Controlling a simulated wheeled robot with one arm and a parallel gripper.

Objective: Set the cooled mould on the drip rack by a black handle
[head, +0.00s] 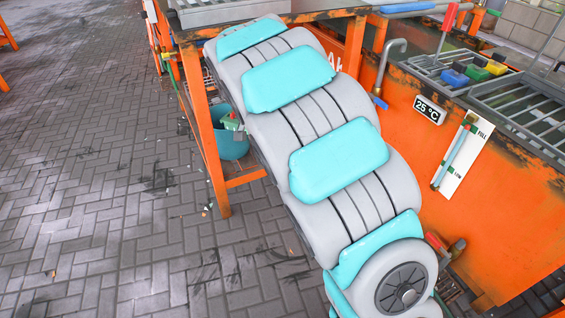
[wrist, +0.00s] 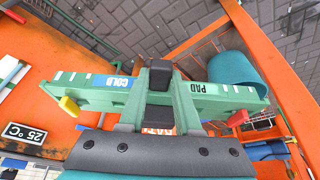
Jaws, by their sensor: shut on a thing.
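The mould (wrist: 215,100) is a long green bar lying across the wrist view. My gripper (wrist: 160,105) is shut on this handle, one finger on each side. In the head view my own arm hides the gripper and most of the mould; a small green and red piece beside the arm may be its end. Slatted metal racks (head: 525,105) lie on the orange tank; I cannot tell which is the drip rack.
The orange tank (head: 495,200) carries a 25 °C display (head: 429,109) and a level gauge (head: 462,155). A teal bucket (head: 232,140) stands under an orange frame (head: 203,120). The paved floor at left is clear.

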